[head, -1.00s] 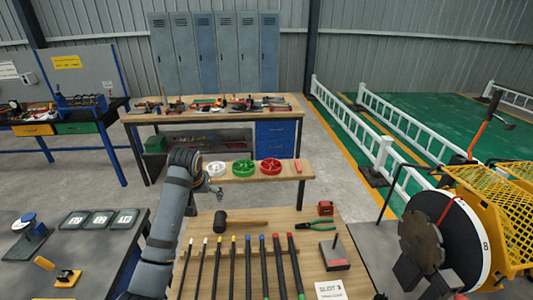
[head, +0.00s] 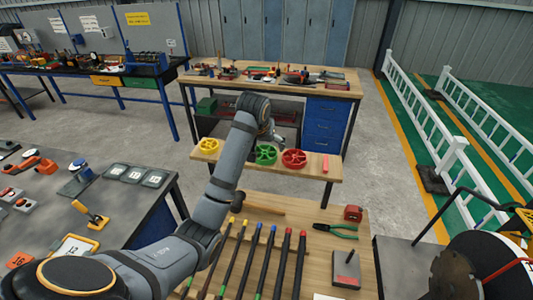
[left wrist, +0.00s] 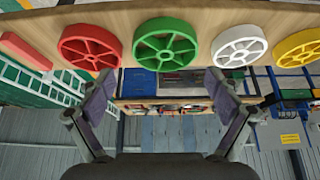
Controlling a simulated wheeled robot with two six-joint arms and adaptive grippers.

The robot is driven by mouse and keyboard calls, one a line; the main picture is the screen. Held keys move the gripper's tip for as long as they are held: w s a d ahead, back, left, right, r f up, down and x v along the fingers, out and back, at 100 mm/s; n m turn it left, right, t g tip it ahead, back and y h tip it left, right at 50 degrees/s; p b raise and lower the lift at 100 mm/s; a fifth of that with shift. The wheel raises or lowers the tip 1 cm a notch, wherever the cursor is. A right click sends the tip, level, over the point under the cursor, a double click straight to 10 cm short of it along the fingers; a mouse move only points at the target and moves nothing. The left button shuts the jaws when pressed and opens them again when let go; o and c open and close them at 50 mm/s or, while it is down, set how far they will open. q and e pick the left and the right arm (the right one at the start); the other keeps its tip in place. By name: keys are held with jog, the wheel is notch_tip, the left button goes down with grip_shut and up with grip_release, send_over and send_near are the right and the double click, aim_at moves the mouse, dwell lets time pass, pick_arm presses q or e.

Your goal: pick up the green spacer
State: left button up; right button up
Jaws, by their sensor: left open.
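The green spacer (head: 265,155) is a spoked ring on the narrow wooden shelf (head: 323,178), between the red spacer (head: 294,158) and the white one. In the left wrist view, the green spacer (left wrist: 167,42) is above and between my fingers, and apart from them. My left gripper (head: 277,130) is open and empty near the green spacer; its two spread fingers show in the left wrist view (left wrist: 160,95). The white spacer (left wrist: 240,46) is hidden behind my left arm in the head view. My right gripper is not in view.
The yellow spacer (head: 208,146) and a red block (head: 325,163) are at the shelf's ends. In front, a wooden bench (head: 357,218) holds several colour-tipped bars, a mallet (head: 250,205) and green pliers (head: 335,231). A workbench (head: 345,92) with tools stands behind.

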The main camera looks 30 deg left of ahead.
aim_at(265, 153)
pick_arm(q)
jog(key=shift+w+a+f+p, duration=0.2)
jog(key=shift+f+p, duration=0.1)
jog(key=shift+p, duration=0.35)
jog(key=shift+w+a+f+p, duration=0.25)
jog(key=shift+f+p, duration=0.3)
jog(key=shift+p, duration=0.2)
jog(key=x, duration=0.3)
jog(key=shift+s, duration=0.15)
jog(key=shift+f, duration=0.1)
jog(key=shift+c, duration=1.4)
jog(key=c, duration=0.5)
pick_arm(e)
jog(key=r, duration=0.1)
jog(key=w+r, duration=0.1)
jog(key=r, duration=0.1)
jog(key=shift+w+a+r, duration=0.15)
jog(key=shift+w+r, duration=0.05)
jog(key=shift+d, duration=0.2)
